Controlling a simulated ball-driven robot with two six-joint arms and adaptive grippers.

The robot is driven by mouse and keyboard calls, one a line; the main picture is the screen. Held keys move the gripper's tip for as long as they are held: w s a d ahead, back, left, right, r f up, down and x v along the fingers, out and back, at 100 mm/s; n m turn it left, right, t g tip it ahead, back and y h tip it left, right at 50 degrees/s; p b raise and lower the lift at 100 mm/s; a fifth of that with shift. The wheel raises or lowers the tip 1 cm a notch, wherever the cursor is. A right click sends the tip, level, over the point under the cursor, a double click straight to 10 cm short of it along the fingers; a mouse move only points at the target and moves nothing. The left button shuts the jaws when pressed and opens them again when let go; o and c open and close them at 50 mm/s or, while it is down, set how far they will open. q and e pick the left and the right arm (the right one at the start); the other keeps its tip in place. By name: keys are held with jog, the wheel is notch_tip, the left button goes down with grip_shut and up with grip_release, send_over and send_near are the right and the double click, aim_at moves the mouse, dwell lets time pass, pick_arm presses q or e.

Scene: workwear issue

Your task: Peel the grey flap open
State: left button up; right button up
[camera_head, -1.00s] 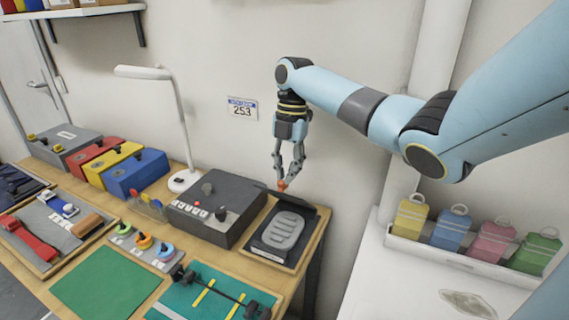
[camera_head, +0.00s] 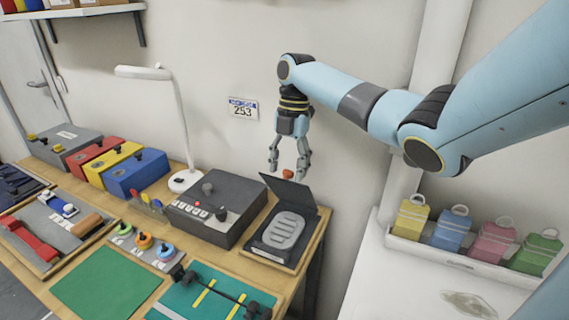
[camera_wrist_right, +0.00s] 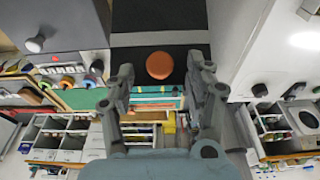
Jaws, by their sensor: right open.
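The dark grey flap (camera_head: 290,193) stands up at a tilt along the back edge of its board (camera_head: 268,253) on the bench's right end. An orange knob (camera_head: 288,174) shows at its upper edge. A light grey ribbed pad (camera_head: 283,230) lies uncovered in front of it. My right gripper (camera_head: 288,172) is open around the knob's place, fingers pointing down. In the right wrist view the orange knob (camera_wrist_right: 159,65) lies on the dark flap (camera_wrist_right: 125,55), ahead of and between my spread fingertips (camera_wrist_right: 163,75). Contact cannot be told. My left gripper is not in view.
A dark grey box with knobs (camera_head: 215,208) stands left of the flap's board. A white lamp (camera_head: 185,180) is behind it. The wall is close behind the gripper. A white tray with coloured tags (camera_head: 440,256) is at the right.

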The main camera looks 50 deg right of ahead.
jog(key=shift+a+r+p, duration=0.1)
jog(key=shift+r+p, duration=0.3)
jog(key=shift+r, duration=0.05)
jog(key=shift+a+r+p, duration=0.2)
jog(key=shift+r+p, duration=0.55)
jog(key=shift+r, duration=0.3)
notch_tip(320, 180, up, 6)
jog(key=a, duration=0.1)
jog(key=shift+s+a, duration=0.2)
jog(key=shift+s, duration=0.1)
